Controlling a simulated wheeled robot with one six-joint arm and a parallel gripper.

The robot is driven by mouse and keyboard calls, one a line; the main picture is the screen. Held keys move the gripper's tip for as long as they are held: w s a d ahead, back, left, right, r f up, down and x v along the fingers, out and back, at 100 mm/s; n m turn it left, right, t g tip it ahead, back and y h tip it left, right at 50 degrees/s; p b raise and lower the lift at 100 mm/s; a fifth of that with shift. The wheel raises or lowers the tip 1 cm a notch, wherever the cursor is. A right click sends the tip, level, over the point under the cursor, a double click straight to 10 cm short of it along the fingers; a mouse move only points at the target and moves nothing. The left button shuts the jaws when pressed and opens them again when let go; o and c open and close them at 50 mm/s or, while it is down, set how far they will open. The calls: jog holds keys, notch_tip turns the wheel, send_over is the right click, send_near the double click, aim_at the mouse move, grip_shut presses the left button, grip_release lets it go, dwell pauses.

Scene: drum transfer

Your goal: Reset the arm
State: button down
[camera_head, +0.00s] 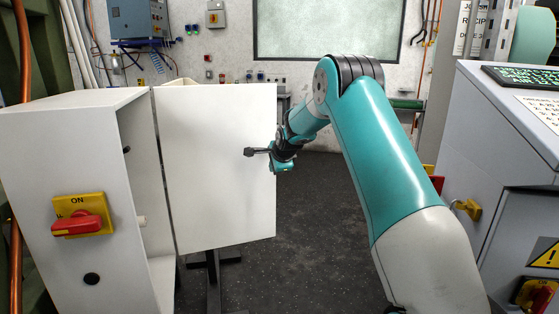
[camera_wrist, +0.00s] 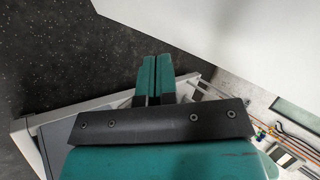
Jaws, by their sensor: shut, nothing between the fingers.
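My arm, teal and white, reaches up from the lower right of the head view and bends down toward the middle. My gripper (camera_head: 250,152) is in front of the open white cabinet door (camera_head: 215,200), near its right part; I cannot tell whether it touches the door. In the wrist view my gripper (camera_wrist: 158,60) shows two teal fingers lying side by side, shut with nothing between them. A large white panel (camera_wrist: 220,35) lies beyond the fingertips at the upper right of that view.
The white cabinet (camera_head: 65,150) with a red switch on a yellow plate (camera_head: 82,215) stands at the left. A grey console (camera_head: 500,150) stands at the right, with a yellow part (camera_head: 467,208) on its side. Dark floor (camera_head: 315,230) is clear between them. A window (camera_head: 330,30) is on the back wall.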

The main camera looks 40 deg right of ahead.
jog(key=v, duration=0.8)
jog(key=shift+s+a, duration=0.25)
jog(key=shift+s, duration=0.25)
jog(key=s+a+r+n+g+y, duration=0.1)
jog(key=s+a+n+y, duration=0.1)
jog(key=s+a+n, duration=0.5)
jog(key=s+a+r+n+g+y, duration=0.1)
jog(key=s+a+n+y, duration=0.15)
jog(key=a, duration=0.85)
jog(key=s+a+r+n+g+y, duration=0.1)
jog(key=s+a+n, duration=0.4)
jog(key=a, duration=0.5)
jog(key=s+a+f+n+g+y, duration=0.1)
jog(key=s+a+n+g, duration=0.1)
jog(key=s+a+n, duration=0.45)
jog(key=s+a+n+g, duration=0.1)
jog(key=s+n, duration=0.2)
jog(key=s, duration=0.7)
jog(key=s+a+f+n+g+y, duration=0.1)
jog(key=s+a+n+g, duration=0.1)
jog(key=s+a+n, duration=0.45)
jog(key=d+r+m+p, duration=0.1)
jog(key=d+r+p, duration=0.2)
jog(key=r+p, duration=1.7)
jog(key=shift+s, duration=0.4)
